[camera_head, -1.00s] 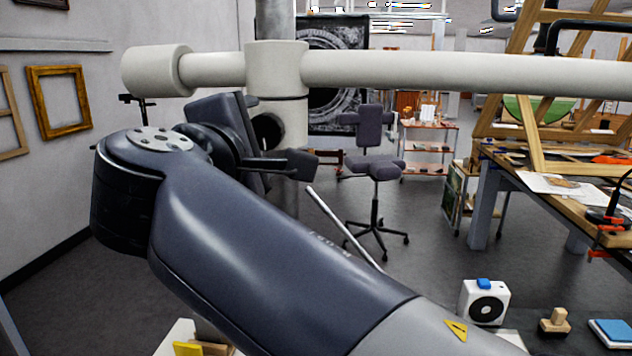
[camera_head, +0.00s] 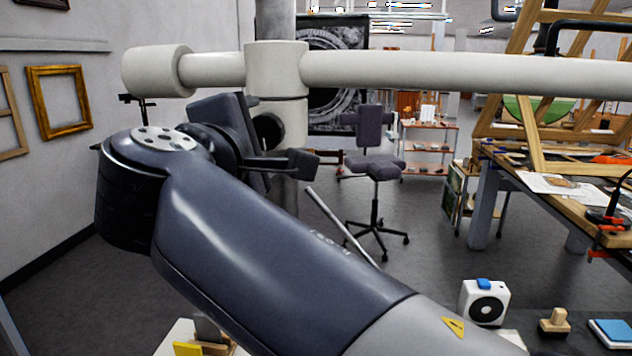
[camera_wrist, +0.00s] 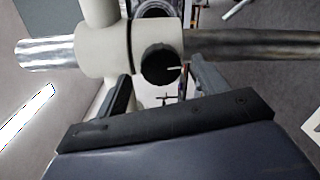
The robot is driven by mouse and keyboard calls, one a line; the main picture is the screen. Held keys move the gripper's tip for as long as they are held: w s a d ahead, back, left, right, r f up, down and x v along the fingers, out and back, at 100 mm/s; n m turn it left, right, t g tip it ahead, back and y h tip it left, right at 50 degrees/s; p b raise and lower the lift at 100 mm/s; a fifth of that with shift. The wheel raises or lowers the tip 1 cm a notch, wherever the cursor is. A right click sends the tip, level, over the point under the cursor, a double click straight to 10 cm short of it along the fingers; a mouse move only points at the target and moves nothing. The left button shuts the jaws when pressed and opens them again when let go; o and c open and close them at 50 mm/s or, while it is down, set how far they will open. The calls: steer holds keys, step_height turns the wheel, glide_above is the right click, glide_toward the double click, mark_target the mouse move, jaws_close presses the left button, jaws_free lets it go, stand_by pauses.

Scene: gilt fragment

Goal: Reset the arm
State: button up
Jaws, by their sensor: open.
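My arm crosses the head view from the bottom right up to its dark joint at the left. I cannot tell how near the fingers are to the pipe.
A grey swivel chair (camera_head: 375,165) stands on open floor behind the arm. A wooden workbench (camera_head: 560,195) is at the right. A white box with a black disc (camera_head: 484,303), a wooden stamp (camera_head: 554,322) and a blue pad (camera_head: 612,332) lie at the lower right. A gilt frame (camera_head: 59,101) hangs left.

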mark_target(262, 129)
steer(key=w, duration=0.4)
steer(key=shift+w+d+p, duration=0.15)
steer(key=shift+d+p, duration=0.15)
steer(key=shift+d, duration=0.1)
steer(key=shift+a+r+n+p, duration=0.1)
steer(key=shift+r+n+p, duration=0.1)
steer(key=shift+n+p, duration=0.4)
steer(key=n+p, duration=0.3)
steer(key=n, duration=0.1)
steer(key=shift+s, duration=0.2)
steer(key=n+p, duration=0.2)
steer(key=n, duration=0.1)
steer(key=shift+a+n+h, duration=0.1)
steer(key=shift+n+h, duration=0.2)
steer(key=n+p, duration=0.3)
steer(key=n, duration=0.1)
steer(key=shift+s+a+f+n+b, duration=0.15)
steer(key=shift+s+a+b, duration=0.1)
steer(key=shift+s, duration=0.7)
steer(key=shift+s+a+f+n+b, duration=0.1)
steer(key=shift+s+a+n, duration=0.1)
steer(key=shift+s, duration=0.7)
